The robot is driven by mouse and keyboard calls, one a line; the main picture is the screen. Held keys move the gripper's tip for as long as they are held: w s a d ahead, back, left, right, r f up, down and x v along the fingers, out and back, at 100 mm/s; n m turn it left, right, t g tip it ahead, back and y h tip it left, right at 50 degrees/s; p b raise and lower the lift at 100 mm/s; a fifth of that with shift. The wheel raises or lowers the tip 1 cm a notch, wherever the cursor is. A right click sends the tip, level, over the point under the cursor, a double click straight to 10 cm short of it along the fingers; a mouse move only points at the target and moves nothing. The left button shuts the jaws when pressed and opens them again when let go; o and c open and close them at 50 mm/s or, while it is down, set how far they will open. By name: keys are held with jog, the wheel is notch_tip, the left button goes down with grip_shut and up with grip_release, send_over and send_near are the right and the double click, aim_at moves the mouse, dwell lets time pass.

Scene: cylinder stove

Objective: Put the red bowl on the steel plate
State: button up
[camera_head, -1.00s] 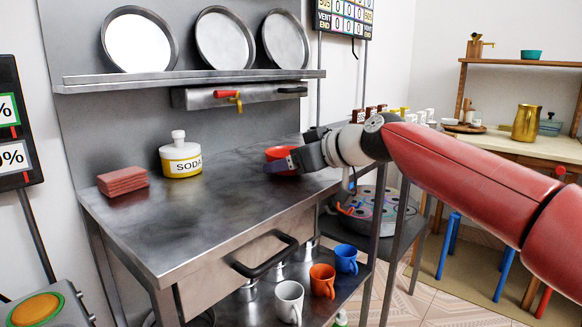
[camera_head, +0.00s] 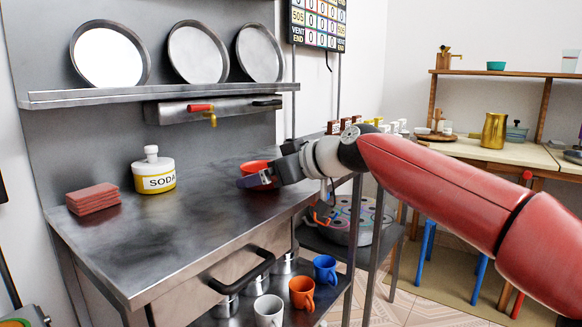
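The red bowl (camera_head: 254,166) sits at the right rear of the steel counter (camera_head: 190,225), partly hidden by my gripper. My gripper (camera_head: 257,179) is at the bowl's right front side, with one dark finger across its near side. The other finger and any grip on the bowl cannot be made out. Three round steel plates, a left one (camera_head: 110,55), a middle one (camera_head: 197,52) and a right one (camera_head: 260,53), stand tilted against the back wall on the steel shelf (camera_head: 160,94).
A soda jar (camera_head: 154,178) and a stack of red-brown slabs (camera_head: 94,199) stand on the counter's left. White, orange and blue mugs stand on the lower shelf. The counter's front middle is clear.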

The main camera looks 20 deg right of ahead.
jog(key=v, duration=1.1)
jog(key=shift+p, duration=0.35)
jog(key=shift+s, duration=0.15)
